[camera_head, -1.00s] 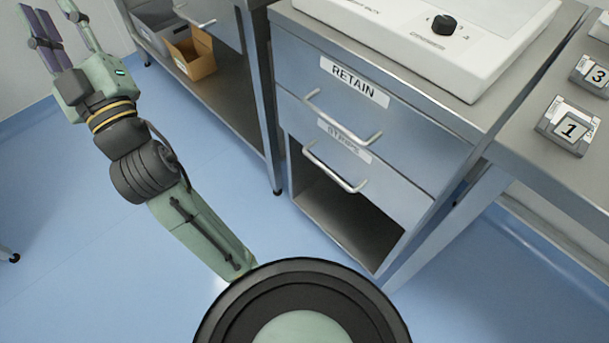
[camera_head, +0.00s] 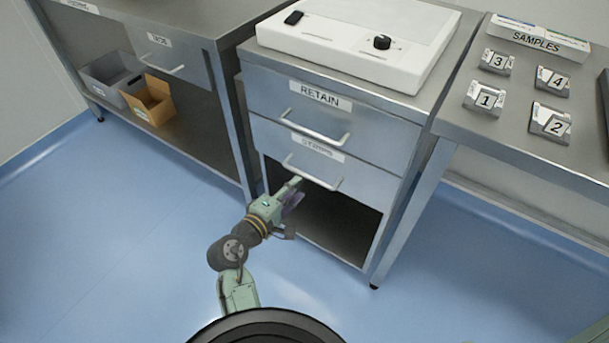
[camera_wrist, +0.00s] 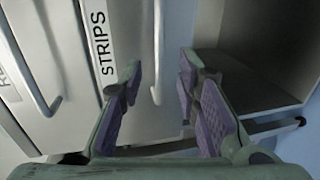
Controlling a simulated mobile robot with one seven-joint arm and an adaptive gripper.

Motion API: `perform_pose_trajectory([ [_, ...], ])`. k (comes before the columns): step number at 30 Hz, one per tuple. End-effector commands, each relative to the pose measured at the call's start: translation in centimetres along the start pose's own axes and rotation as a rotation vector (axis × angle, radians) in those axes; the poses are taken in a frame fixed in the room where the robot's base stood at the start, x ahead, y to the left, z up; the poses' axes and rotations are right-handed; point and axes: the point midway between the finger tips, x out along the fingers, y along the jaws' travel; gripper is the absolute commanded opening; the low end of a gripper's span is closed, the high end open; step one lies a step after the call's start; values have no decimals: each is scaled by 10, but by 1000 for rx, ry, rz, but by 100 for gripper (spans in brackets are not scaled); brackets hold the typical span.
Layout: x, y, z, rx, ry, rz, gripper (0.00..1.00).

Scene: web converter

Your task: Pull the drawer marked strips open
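The drawer marked STRIPS (camera_head: 365,182) is the lower drawer of the middle cabinet, under the RETAIN drawer, and looks shut. Its bar handle (camera_head: 325,184) runs across its front; the STRIPS label (camera_wrist: 100,42) shows sideways in the wrist view. My gripper (camera_head: 296,188) is at the left part of this handle, just below the drawer front. In the wrist view my gripper (camera_wrist: 161,72) is open, its purple-padded fingers apart. The handle (camera_wrist: 157,60) lies in the gap between the fingertips. I cannot tell whether either finger touches it.
The RETAIN drawer (camera_head: 375,139) and its handle (camera_head: 315,130) are close above. An open bay (camera_head: 335,222) lies below the STRIPS drawer. A white light box (camera_head: 355,45) stands on top. A bench with numbered blocks (camera_head: 485,98) is at the right. The blue floor (camera_head: 130,230) in front is clear.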

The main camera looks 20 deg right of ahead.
Motion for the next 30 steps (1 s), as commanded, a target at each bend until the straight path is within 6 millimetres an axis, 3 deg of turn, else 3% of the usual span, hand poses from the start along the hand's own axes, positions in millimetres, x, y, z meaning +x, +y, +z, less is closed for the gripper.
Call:
perform_pose_trajectory([
  [6,42,2,0,1,-1,1,30],
  [12,64,2,-1,2,3,1,30],
  [23,70,1,-1,3,5,1,30],
  [30,70,1,-1,3,5,0,14],
])
